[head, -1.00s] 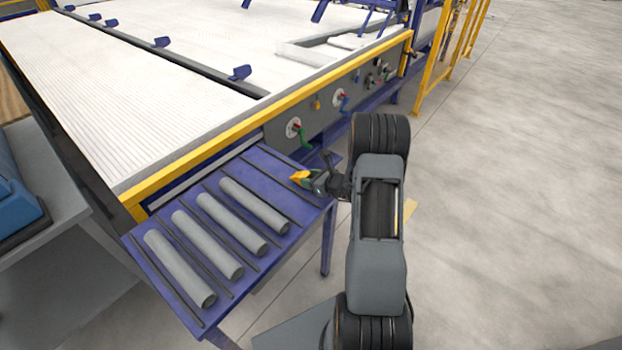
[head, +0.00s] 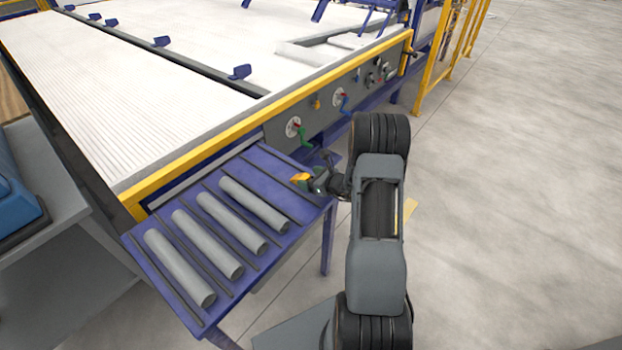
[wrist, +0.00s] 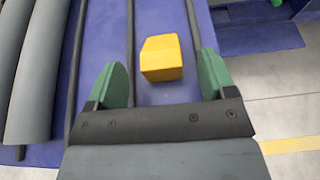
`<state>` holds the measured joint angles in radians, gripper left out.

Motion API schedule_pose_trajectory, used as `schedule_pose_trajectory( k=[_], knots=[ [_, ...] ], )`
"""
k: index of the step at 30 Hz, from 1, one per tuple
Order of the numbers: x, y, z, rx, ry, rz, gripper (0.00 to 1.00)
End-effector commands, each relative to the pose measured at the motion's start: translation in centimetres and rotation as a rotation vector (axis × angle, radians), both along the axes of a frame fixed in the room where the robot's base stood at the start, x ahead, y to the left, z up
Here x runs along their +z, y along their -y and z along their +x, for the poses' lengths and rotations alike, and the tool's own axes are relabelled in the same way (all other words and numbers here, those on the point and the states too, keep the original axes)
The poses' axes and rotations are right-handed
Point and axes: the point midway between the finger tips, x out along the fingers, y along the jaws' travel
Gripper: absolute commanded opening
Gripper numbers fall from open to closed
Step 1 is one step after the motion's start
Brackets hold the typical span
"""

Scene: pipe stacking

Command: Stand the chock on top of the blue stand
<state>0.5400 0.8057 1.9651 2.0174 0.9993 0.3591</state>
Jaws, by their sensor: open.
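The yellow chock (head: 300,177) rests on the blue stand (head: 268,176) near its right end. In the wrist view the chock (wrist: 161,57) stands on the blue surface between two dark rails, just beyond and between my green fingertips. My gripper (head: 314,181) is at the right edge of the stand. Its two fingers are apart with nothing between them in the wrist view (wrist: 160,82). In the head view my gripper partly covers the chock.
Several grey pipes (head: 230,221) lie side by side on the stand, left of the chock, with dark rails between them. A large machine bed with a yellow edge (head: 240,121) borders the stand behind. A grey table (head: 50,190) stands at left. Open floor (head: 520,200) lies at right.

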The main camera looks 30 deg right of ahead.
Motion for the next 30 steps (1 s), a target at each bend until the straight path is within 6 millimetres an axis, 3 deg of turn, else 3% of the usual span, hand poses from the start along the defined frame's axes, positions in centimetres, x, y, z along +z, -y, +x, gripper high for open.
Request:
schedule_pose_trajectory(
  k=[8,21,30],
  knots=[
    [0.6,0.7,-1.3,-0.003,0.0,0.0,0.77],
    [3.8,3.9,-8.7,-0.004,0.002,-0.001,0.77],
    [5.0,5.0,-11.4,-0.001,0.0,0.001,0.77]
  ],
)
